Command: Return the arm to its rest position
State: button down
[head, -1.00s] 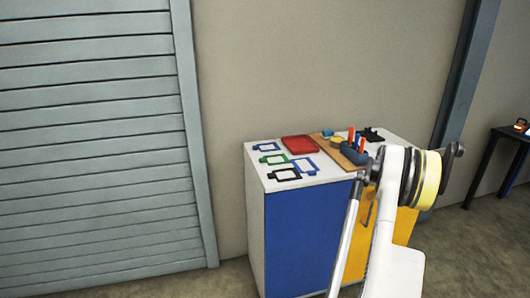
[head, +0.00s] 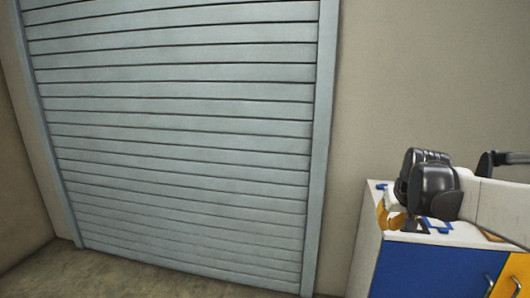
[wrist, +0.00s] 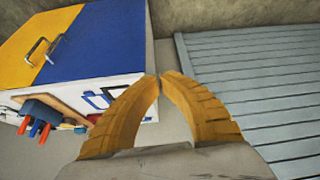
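My arm reaches in from the right edge of the head view. My gripper (head: 391,215) is at its end, seen in front of the left part of the cabinet top. In the wrist view the two yellow-orange fingers of my gripper (wrist: 160,77) curve together, and their tips meet or nearly meet. Nothing shows held between them. The gripper looks shut and empty. The fingers appear clear of the cabinet, though the exact gap to it is hard to judge.
A white cabinet (head: 365,240) with blue and yellow doors stands at right; it shows upside down in the wrist view (wrist: 125,82). Flat frames and tools with red handles (wrist: 40,130) lie on it. A grey shutter (head: 190,130) fills the left. Bare floor (head: 130,280) lies before it.

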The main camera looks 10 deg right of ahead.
jog(key=s+a+f+n, duration=0.1)
jog(key=s+a, duration=0.4)
jog(key=a, duration=0.4)
jog(key=s+a+f+n+t+y, duration=0.1)
jog(key=s+a+f, duration=0.1)
jog(key=s+a, duration=0.4)
jog(key=s+a+f+n+y, duration=0.1)
jog(key=s+a, duration=0.4)
jog(key=a, duration=0.7)
jog(key=shift+s+a+f+n+t, duration=0.3)
jog(key=shift+s+n+t, duration=0.1)
jog(key=shift+n, duration=0.2)
